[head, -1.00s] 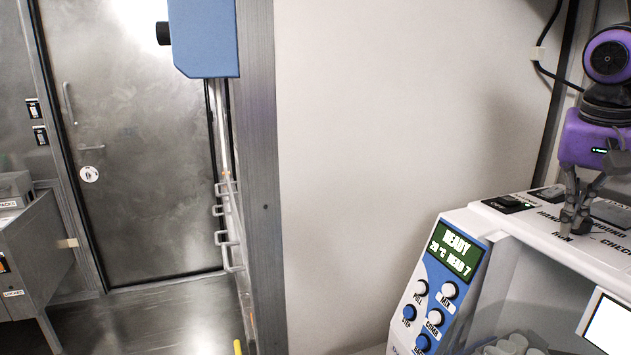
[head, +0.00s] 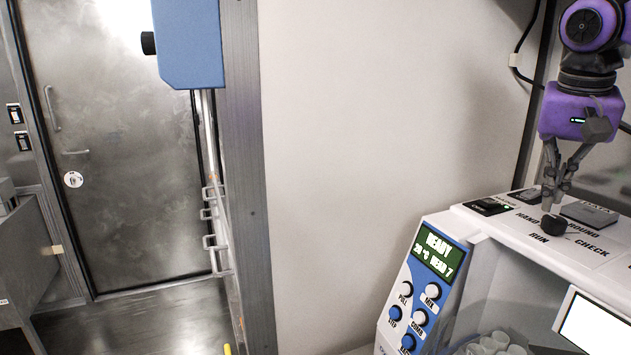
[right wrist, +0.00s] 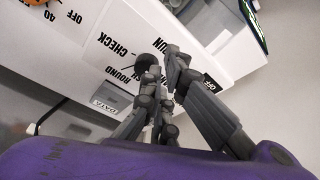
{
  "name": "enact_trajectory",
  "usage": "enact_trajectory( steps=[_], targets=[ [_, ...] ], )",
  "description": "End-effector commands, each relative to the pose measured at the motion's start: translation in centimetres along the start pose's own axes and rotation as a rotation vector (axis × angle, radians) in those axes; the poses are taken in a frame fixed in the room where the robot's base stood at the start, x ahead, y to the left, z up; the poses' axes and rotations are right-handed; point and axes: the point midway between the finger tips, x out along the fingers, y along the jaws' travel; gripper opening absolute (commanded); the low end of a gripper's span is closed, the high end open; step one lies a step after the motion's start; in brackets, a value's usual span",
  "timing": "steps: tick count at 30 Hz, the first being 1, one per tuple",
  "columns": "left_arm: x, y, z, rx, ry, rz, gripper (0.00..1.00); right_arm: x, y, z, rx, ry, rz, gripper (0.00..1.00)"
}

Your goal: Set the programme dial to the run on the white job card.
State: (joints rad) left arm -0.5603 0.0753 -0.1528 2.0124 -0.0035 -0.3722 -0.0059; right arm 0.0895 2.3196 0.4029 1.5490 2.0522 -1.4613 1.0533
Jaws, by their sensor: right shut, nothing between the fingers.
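The black programme dial (head: 553,224) sits on the white top of the machine, with the printed words HAND, ROUND, RUN and CHECK around it. I cannot tell which word it points to. My right gripper (head: 551,204) is shut and empty, pointing down with its fingertips just above or behind the dial; whether they touch it is unclear. In the right wrist view the dark dial (right wrist: 147,62) shows close to the fingertips (right wrist: 163,72). I cannot make out a white job card with readable writing. My left gripper is out of view.
A blank white panel with a dark frame (head: 593,328) stands at the right. A black switch (head: 488,206) and a grey DATA cover (head: 590,213) lie near the dial.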

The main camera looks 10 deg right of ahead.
Motion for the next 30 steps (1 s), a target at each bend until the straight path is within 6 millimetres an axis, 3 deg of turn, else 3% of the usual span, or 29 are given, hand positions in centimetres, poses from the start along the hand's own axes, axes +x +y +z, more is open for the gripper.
enact_trajectory(
  steps=[3,14,18,22,30],
  targets=[
    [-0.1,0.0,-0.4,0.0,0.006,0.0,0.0,-0.9,0.0,-0.2,0.001,0.0,0.0,0.0],
    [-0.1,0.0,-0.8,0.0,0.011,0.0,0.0,-1.3,0.2,-0.3,0.003,-0.002,-0.003,0.0],
    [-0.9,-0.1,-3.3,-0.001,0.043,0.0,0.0,-2.5,2.3,-0.9,0.011,-0.022,-0.056,0.0],
    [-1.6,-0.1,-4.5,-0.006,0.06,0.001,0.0,-2.6,4.2,-1.6,-0.158,-0.024,-0.108,0.0],
    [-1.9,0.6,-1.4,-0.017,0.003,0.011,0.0,-1.5,5.0,-2.1,-0.463,-0.006,-0.129,0.0]
  ],
)
